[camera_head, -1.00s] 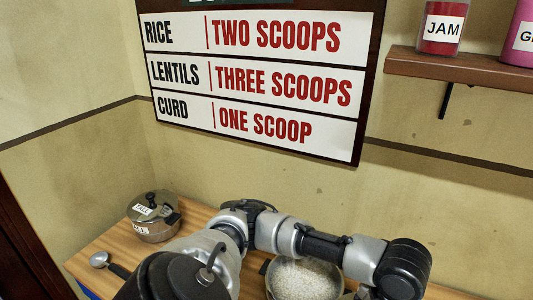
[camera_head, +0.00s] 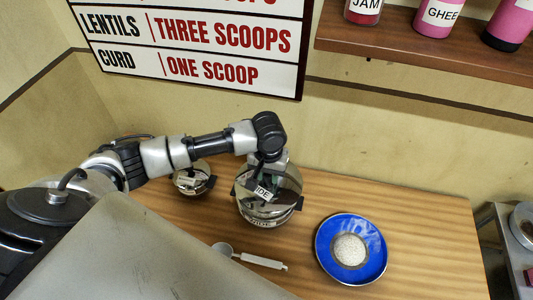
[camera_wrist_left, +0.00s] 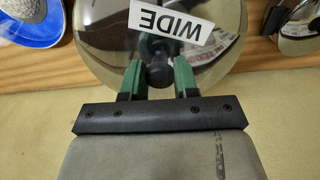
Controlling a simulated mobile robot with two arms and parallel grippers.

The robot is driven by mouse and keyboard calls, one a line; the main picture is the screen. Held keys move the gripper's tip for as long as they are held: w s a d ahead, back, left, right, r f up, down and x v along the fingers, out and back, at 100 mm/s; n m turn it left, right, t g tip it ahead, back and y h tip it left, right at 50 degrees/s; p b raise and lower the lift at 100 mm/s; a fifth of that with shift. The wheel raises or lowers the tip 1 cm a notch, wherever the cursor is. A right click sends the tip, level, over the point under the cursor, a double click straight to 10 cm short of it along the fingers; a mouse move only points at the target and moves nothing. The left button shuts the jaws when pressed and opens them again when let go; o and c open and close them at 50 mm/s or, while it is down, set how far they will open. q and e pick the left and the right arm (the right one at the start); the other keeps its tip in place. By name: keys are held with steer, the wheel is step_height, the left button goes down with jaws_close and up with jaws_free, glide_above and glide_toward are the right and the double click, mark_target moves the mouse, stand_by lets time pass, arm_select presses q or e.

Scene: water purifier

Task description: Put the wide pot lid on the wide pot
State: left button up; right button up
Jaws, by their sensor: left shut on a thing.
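In the head view my left gripper (camera_head: 271,160) is at the lid's top, partly hidden by the arm. The wide pot (camera_head: 262,221), labelled WIDE, is right under the lid. The lid looks tilted; I cannot tell whether it rests on the rim. My right gripper is not in view.
A smaller lidded pot (camera_head: 192,181) stands left of the wide pot. A blue plate (camera_head: 327,262) with white grains is at the right, and a white-handled scoop (camera_head: 262,261) lies in front. The wooden counter (camera_head: 425,225) is clear at the right. A shelf (camera_head: 400,50) hangs above.

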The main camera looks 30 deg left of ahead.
mark_target(267, 183)
arm_select(q)
steer(key=shift+w+a+r+p, duration=0.2)
steer(key=shift+a+p, duration=0.1)
steer(key=shift+p, duration=0.15)
steer(key=shift+f, duration=0.15)
step_height(267, 183, down, 6)
steer(key=b, duration=0.7)
steer(key=shift+a, duration=0.1)
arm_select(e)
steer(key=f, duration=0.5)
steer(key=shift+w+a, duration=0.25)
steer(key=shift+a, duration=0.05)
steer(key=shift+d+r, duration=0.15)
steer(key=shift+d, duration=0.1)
arm_select(q)
steer(key=shift+r+p, duration=0.2)
steer(key=shift+p, duration=0.45)
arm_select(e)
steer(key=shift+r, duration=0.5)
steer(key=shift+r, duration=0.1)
arm_select(q)
steer(key=shift+p, duration=0.6)
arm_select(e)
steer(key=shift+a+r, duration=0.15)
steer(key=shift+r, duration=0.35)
